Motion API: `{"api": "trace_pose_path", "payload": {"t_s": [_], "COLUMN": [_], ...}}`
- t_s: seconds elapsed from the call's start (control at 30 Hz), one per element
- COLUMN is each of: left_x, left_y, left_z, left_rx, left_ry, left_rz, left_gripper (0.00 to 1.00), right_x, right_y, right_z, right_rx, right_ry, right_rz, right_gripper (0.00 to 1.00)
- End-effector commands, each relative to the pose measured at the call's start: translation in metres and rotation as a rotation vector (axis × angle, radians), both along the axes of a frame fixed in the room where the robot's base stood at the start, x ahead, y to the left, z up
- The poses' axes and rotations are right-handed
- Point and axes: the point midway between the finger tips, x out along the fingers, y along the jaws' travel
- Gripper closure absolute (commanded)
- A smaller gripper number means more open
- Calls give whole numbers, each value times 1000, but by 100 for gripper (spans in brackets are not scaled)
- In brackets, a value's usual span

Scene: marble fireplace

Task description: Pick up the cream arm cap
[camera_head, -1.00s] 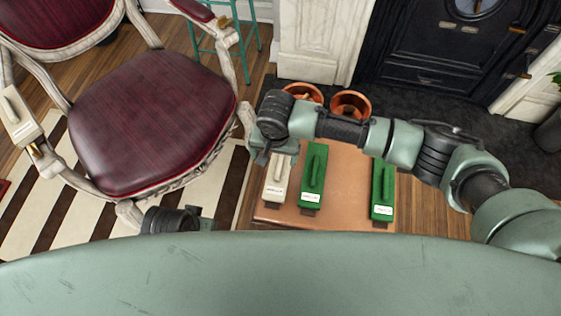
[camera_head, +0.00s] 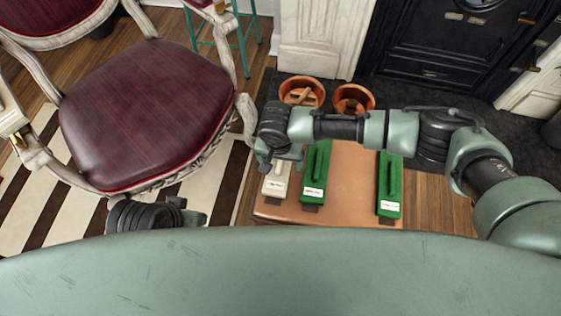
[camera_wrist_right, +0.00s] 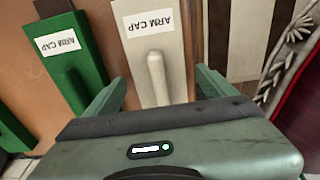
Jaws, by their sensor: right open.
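The cream arm cap (camera_head: 275,185) lies at the left end of the brown table top, its near end with a white label showing. My right gripper (camera_head: 278,160) is over its far part and hides it. In the right wrist view the cream arm cap (camera_wrist_right: 150,42) has a raised handle and the label "ARM CAP". The fingers of my open right gripper (camera_wrist_right: 157,90) are on either side of the handle; contact is not visible. My left gripper (camera_head: 190,215) is low at the left, partly hidden by my body; its jaws are unclear.
Terracotta pots (camera_head: 353,97) stand behind. A red chair (camera_head: 150,110) is at the left, with another cream piece (camera_head: 10,115) on its armrest.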

Motion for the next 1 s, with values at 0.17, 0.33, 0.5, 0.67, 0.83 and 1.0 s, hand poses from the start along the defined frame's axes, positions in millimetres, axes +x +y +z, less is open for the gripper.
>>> {"api": "trace_pose_path", "payload": {"t_s": [0.17, 0.33, 0.5, 0.67, 0.83, 1.0], "left_x": [0, 0, 0, 0, 0, 2], "left_y": [0, 0, 0, 0, 0, 0], "left_z": [1, 1, 0, 1, 6, 15], "left_rx": [0, 0, 0, 0, 0, -1], "left_ry": [0, -1, -1, -1, 0, -1], "left_rz": [0, 0, 0, 0, 0, 1], "left_gripper": [64, 64, 64, 64, 64, 64], "right_x": [0, 0, 0, 0, 0, 0], "right_y": [0, 0, 0, 0, 0, 1], "right_z": [1, 1, 1, 3, 15, 47], "right_rx": [0, 0, 0, 0, 0, 3], "right_ry": [0, 0, 0, 0, 0, -1], "right_rz": [0, 0, 0, 0, 0, 1], "right_gripper": [20, 67, 81, 81, 81, 81]}}
